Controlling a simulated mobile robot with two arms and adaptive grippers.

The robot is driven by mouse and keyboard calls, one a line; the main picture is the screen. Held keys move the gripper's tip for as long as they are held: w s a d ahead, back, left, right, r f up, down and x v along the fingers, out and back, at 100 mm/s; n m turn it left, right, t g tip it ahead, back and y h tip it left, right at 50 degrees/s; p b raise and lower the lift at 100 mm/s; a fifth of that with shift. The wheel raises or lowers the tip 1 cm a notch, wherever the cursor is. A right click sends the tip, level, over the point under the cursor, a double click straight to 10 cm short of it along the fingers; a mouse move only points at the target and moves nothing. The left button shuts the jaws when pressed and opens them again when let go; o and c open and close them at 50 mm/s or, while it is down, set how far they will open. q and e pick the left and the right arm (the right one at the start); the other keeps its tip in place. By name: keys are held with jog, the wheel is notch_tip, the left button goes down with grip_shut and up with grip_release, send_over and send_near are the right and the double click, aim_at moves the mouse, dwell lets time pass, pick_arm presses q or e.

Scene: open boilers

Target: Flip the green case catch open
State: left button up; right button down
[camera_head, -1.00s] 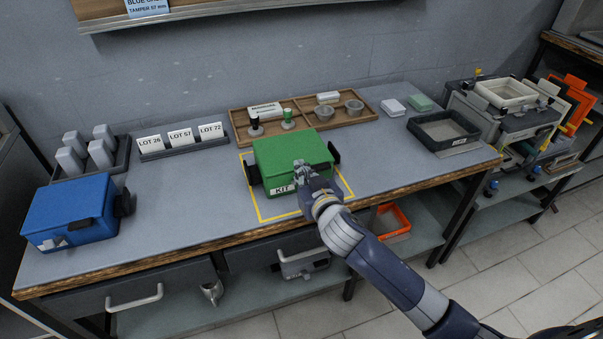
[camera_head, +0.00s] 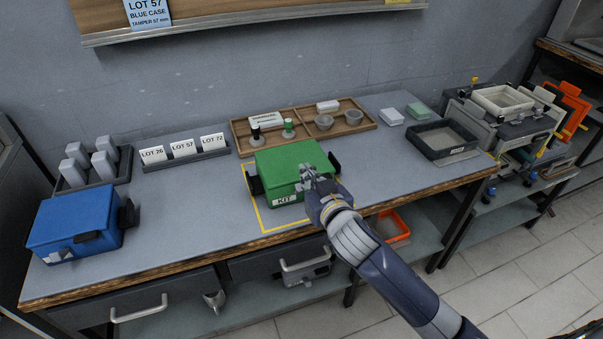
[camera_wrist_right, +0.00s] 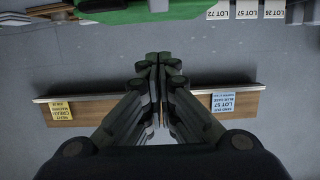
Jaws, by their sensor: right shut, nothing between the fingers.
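The green case (camera_head: 285,165) stands on the bench inside a yellow outline, its lid down and a KIT label on its front. My right gripper (camera_head: 308,171) is shut and empty at the case's front upper edge, right of the label. The gripper covers that part of the front, so the catch is hidden and I cannot tell its position or whether I touch it. In the right wrist view, the shut fingertips (camera_wrist_right: 158,58) show below a strip of the green case (camera_wrist_right: 185,12). My left gripper is not in view.
A blue case (camera_head: 72,215) stands at the bench's left. Lot cards (camera_head: 182,147) and a wooden tray (camera_head: 345,128) with cups and tampers are behind. A dark tray (camera_head: 443,140) lies at the right. The bench between the two cases is clear.

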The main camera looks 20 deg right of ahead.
jog(key=shift+r+v, duration=0.15)
jog(key=shift+v, duration=1.05)
jog(key=shift+r+v, duration=0.15)
jog(key=shift+v, duration=1.05)
jog(key=shift+w, duration=0.1)
